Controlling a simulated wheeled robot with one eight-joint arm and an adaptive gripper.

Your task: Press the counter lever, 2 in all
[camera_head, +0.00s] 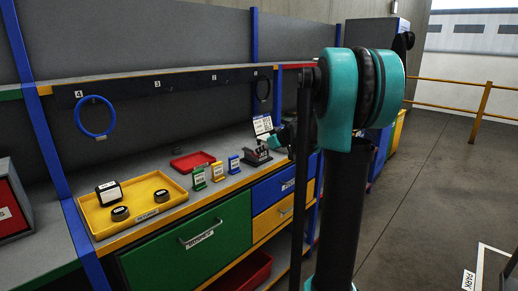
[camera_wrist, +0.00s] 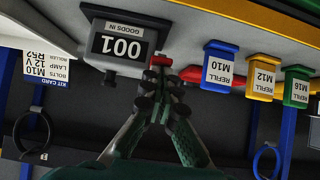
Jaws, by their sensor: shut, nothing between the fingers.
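The counter (camera_head: 257,156) is a dark box near the right end of the bench. In the head view my gripper (camera_head: 286,136) is small and dark beside the counter, partly hidden by my arm.
Blue (camera_head: 234,164), yellow (camera_head: 217,171) and green (camera_head: 199,178) refill card stands line the bench left of the counter. A red tray (camera_head: 192,160) lies behind them. A yellow tray (camera_head: 170,201) holds dark round items. A kit card (camera_wrist: 48,75) stands near the counter.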

